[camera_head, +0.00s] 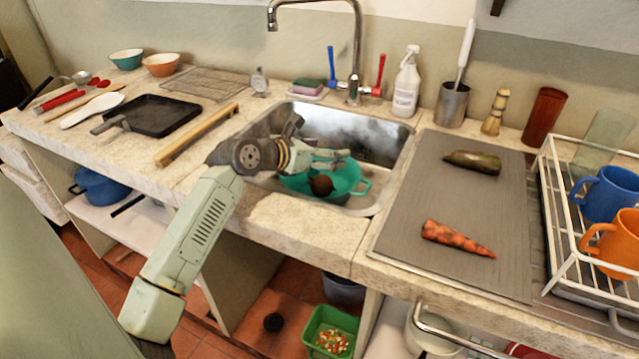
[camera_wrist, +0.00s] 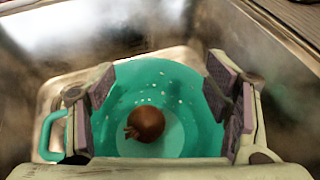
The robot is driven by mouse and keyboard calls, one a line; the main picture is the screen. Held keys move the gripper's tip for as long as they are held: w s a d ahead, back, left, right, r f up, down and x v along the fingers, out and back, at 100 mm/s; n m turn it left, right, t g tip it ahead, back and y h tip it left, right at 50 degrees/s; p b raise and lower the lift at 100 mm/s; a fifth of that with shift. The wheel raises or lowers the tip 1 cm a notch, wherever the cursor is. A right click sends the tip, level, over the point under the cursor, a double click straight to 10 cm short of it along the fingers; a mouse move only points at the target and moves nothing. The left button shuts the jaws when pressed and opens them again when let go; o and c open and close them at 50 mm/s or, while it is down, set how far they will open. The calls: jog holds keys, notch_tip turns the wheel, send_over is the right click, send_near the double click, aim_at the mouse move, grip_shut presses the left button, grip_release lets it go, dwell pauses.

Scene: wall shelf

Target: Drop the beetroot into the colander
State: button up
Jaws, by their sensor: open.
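The beetroot (camera_head: 321,185) is dark reddish brown and round. It lies inside the green colander (camera_head: 346,181), which sits in the metal sink. In the wrist view the beetroot (camera_wrist: 145,124) rests on the floor of the colander (camera_wrist: 160,76), a little left of the middle. My gripper (camera_head: 335,160) is above the colander. In the wrist view my gripper (camera_wrist: 160,92) is open, with its fingers spread to either side of the colander's opening and nothing between the pads. The beetroot is below the fingers, apart from them.
The sink (camera_head: 385,150) has a tall faucet (camera_head: 356,50) behind it. A grey board (camera_head: 440,205) with a carrot (camera_head: 457,238) and a dark green vegetable (camera_head: 472,162) is at right. A white dish rack (camera_head: 560,215) holds mugs. A wooden bar (camera_head: 195,135) lies left of the sink.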

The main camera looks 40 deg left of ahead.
jog(key=v, duration=1.2)
